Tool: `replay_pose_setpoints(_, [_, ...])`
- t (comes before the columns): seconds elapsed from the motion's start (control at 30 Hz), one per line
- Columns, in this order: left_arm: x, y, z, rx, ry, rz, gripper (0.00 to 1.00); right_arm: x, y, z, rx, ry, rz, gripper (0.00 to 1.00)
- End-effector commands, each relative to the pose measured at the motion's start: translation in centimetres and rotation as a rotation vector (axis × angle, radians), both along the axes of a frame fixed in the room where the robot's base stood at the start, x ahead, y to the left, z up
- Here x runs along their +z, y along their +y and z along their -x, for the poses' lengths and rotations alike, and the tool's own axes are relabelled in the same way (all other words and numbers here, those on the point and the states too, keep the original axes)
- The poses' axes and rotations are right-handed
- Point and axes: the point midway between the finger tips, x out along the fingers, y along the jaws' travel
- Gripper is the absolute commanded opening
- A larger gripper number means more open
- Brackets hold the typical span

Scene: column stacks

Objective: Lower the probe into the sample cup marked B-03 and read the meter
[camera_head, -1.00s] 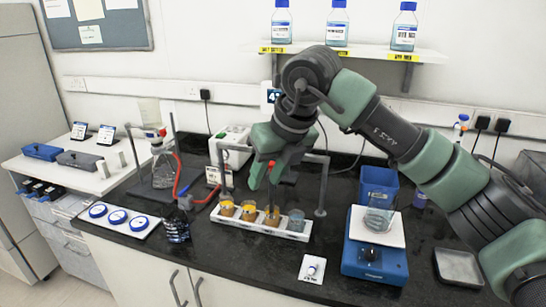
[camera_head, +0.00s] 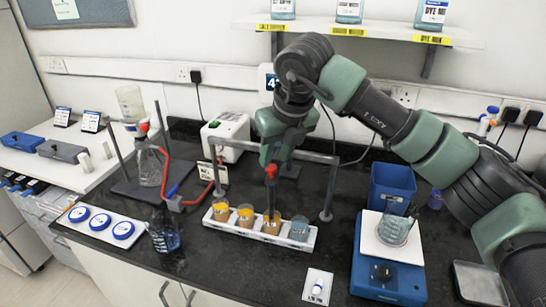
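A white rack (camera_head: 258,238) on the black bench holds several small cups in a row. The left cup (camera_head: 221,210), second cup (camera_head: 246,215) and third cup (camera_head: 271,223) hold orange liquid; the right cup (camera_head: 299,229) looks blue-grey. Their markings are too small to read. The slim probe (camera_head: 271,178), with a red top, stands upright over the third cup; I cannot tell whether its tip is inside. My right gripper (camera_head: 270,163) comes from above and appears shut on the probe's red top. A white box (camera_head: 227,136), possibly the meter, stands behind; no reading is legible. My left gripper is out of view.
A grey bar frame (camera_head: 328,185) stands over the rack. A blue balance (camera_head: 386,272) with a beaker (camera_head: 394,229) and a blue bin (camera_head: 391,186) are at right. A dark flask (camera_head: 164,232) and a flask stand (camera_head: 150,185) with red tubing are at left.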

Motion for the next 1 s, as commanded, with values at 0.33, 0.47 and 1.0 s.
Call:
replay_pose_setpoints(0.33, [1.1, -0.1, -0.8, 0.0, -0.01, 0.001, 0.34, -3.0, 0.6, -1.1, -0.001, 0.001, 0.0, 0.34])
replay_pose_setpoints(0.47, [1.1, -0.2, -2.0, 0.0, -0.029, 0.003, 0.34, -3.1, 0.6, -1.1, 0.0, 0.0, 0.0, 0.34])
replay_pose_setpoints(1.0, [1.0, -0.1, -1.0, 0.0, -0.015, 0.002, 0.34, -3.1, 0.6, -1.1, -0.001, 0.0, 0.0, 0.0])
